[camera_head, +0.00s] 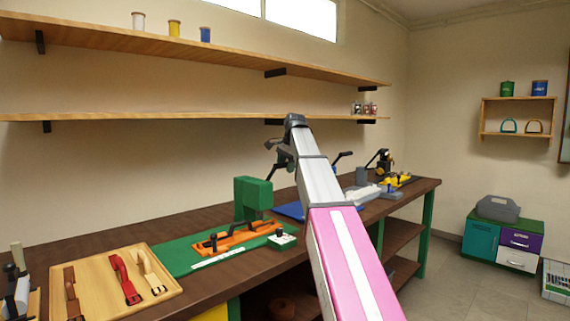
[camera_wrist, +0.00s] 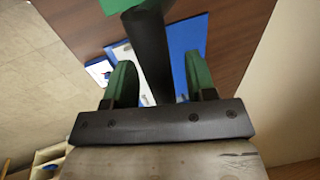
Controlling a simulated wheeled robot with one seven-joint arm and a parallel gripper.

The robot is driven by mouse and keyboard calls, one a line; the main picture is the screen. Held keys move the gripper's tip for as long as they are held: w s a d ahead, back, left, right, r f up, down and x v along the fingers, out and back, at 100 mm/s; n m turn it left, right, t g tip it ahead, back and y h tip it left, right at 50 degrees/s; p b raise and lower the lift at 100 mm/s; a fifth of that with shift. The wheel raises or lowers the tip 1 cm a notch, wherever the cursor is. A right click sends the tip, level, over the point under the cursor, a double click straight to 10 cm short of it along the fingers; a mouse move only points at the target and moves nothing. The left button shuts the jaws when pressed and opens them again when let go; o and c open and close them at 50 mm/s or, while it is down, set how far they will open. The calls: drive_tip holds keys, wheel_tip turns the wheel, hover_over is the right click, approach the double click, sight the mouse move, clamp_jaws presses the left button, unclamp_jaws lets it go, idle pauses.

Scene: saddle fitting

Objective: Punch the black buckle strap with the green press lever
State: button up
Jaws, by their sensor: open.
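The green press (camera_head: 252,196) stands on a green mat (camera_head: 181,256) on the bench. An orange jig (camera_head: 233,237) with black clamps lies in front of it; a black strap in it is too small to make out. My gripper (camera_head: 280,150) is above the bench, right of and higher than the press body. In the wrist view its two green fingers (camera_wrist: 160,82) are apart, and a thick black bar (camera_wrist: 149,48), seemingly the press lever, reaches between them from a green part at the top. I cannot tell whether either finger touches it.
A wooden tray (camera_head: 157,262) with brown, red and tan straps lies left of the mat. A blue mat (camera_head: 290,210) and a yellow fixture (camera_head: 396,180) are to the right. Two wall shelves (camera_head: 200,47) run behind the bench (camera_head: 160,236). My arm hides part of the bench.

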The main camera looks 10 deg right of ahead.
drive_tip(key=shift+f, duration=0.1)
drive_tip(key=c, duration=0.7)
drive_tip(key=shift+c, duration=0.2)
drive_tip(key=shift+s+d+f, duration=0.45)
drive_tip(key=shift+s+f, duration=0.2)
drive_tip(key=shift+f, duration=0.1)
